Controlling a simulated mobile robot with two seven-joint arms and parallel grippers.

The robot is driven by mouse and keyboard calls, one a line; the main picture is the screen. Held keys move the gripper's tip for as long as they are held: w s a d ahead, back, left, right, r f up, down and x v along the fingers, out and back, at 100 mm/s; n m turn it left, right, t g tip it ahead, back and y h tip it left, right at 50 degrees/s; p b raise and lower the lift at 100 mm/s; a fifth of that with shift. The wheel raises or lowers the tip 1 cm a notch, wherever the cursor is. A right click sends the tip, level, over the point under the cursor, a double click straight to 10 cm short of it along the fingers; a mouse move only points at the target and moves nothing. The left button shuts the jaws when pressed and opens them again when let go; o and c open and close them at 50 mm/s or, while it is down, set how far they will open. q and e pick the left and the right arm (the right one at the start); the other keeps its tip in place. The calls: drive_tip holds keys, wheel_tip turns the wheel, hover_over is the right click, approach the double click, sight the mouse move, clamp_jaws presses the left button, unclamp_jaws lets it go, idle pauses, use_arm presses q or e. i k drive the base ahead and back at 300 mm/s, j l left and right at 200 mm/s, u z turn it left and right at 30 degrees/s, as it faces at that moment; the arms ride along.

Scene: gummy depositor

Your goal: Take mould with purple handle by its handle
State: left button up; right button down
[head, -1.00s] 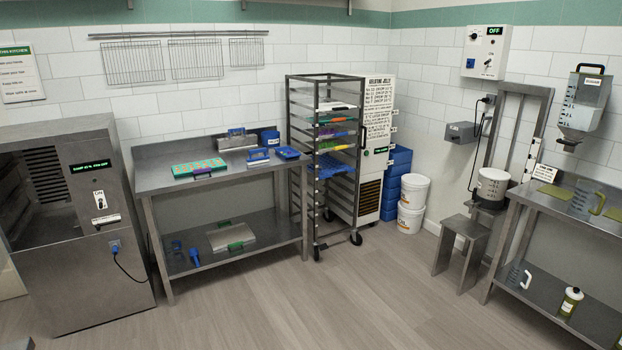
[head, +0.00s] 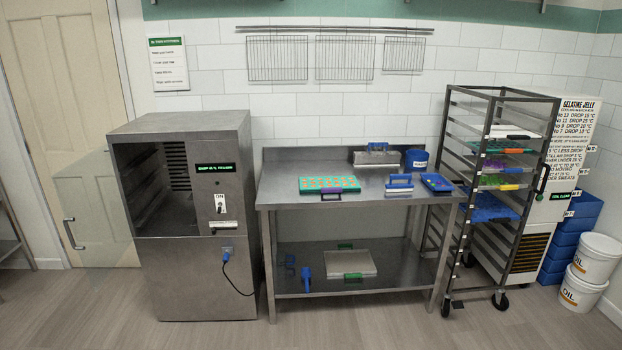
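Nothing touches the mould from above. Neither of my grippers shows in the head view, so their state is hidden.
Blue-handled tools (head: 399,184), a blue tray (head: 436,183) and a blue tub (head: 417,160) stand right of the mould. A steel cabinet (head: 185,270) is left of the table, a wheeled rack (head: 511,215) right. Floor in front is clear.

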sight(325, 184)
drive_tip(key=i+z, duration=0.1)
drive_tip(key=i, duration=0.7)
drive_tip(key=i+j+z, duration=0.1)
drive_tip(key=i, duration=0.75)
drive_tip(key=j, duration=0.1)
